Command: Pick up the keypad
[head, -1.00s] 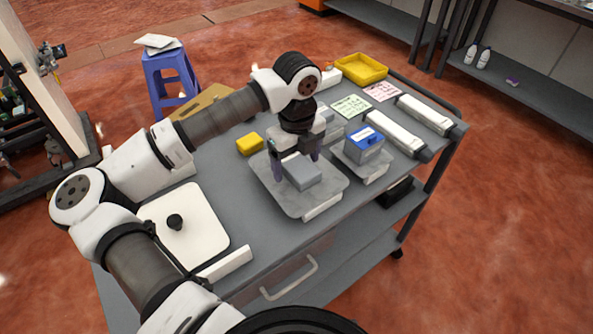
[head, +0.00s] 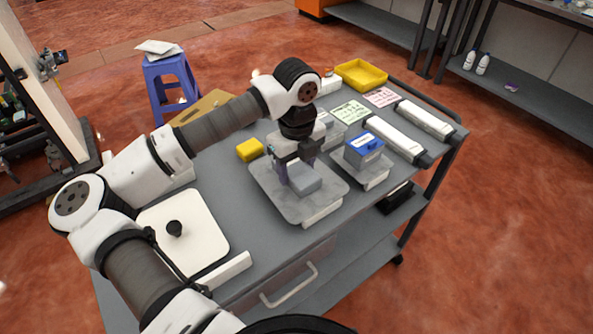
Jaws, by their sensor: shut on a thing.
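A small grey box (head: 306,180) is over the grey square tray (head: 320,203) in the middle of the cart. My gripper (head: 299,172) points down and is shut on this box, one finger on each side. I cannot tell whether the box touches the tray or is slightly above it. No keys show on the grey box, so I cannot confirm it is the keypad. A blue-topped grey box (head: 363,148) stands on a smaller plate to the right.
A yellow block (head: 250,149) lies left of the tray. A white board with a black knob (head: 186,240) is at the front left. Two long white devices (head: 398,138), green and pink notes (head: 382,97) and a yellow bin (head: 361,74) are toward the back right.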

